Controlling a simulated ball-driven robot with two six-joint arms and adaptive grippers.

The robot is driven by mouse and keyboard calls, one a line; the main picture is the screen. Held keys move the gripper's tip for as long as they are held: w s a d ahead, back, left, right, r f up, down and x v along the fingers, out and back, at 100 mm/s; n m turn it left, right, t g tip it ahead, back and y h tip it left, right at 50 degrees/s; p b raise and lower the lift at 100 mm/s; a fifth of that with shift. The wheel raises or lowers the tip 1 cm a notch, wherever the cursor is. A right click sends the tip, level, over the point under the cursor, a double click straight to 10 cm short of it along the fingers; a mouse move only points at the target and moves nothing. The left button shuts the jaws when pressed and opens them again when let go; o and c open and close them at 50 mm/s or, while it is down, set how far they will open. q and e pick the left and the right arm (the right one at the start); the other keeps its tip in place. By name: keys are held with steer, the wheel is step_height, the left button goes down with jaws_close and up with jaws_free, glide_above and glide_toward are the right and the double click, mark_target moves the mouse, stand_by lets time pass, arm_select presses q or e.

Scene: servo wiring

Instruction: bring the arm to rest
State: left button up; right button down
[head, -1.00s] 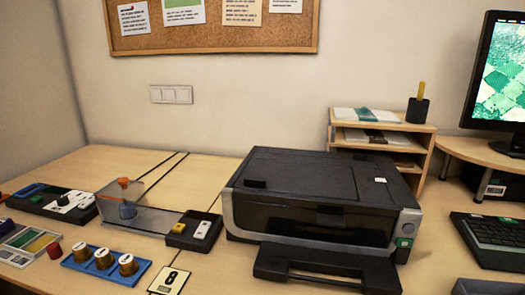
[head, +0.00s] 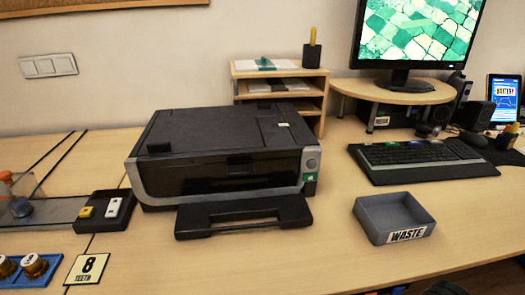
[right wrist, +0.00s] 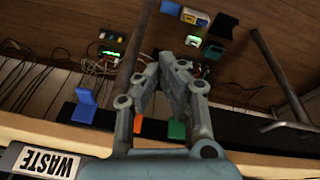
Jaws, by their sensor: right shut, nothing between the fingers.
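My right gripper (right wrist: 174,62) shows in the right wrist view, its fingers together and empty. It hangs past the table's front edge, near the waste tray, over the space with cables and small devices below. In the head view no gripper is clearly visible; a small dark part shows at the bottom edge on the right. My left gripper is in neither view.
The grey waste tray (head: 374,218) stands at the table's right front and its label also shows in the right wrist view (right wrist: 45,163). A black printer (head: 225,150) fills the middle. A keyboard (head: 418,158) lies at right. Cables (right wrist: 80,55) hang below.

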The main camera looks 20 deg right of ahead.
steer(key=s+d+f, duration=0.1)
steer(key=s+f, duration=0.2)
steer(key=f, duration=0.5)
steer(key=s+f, duration=0.4)
steer(key=f, duration=0.3)
steer(key=s+f+g, duration=0.1)
steer(key=s+f, duration=0.9)
steer(key=s, duration=0.4)
steer(key=shift+d+g, duration=0.4)
steer(key=shift+d, duration=0.05)
steer(key=shift+s, duration=0.1)
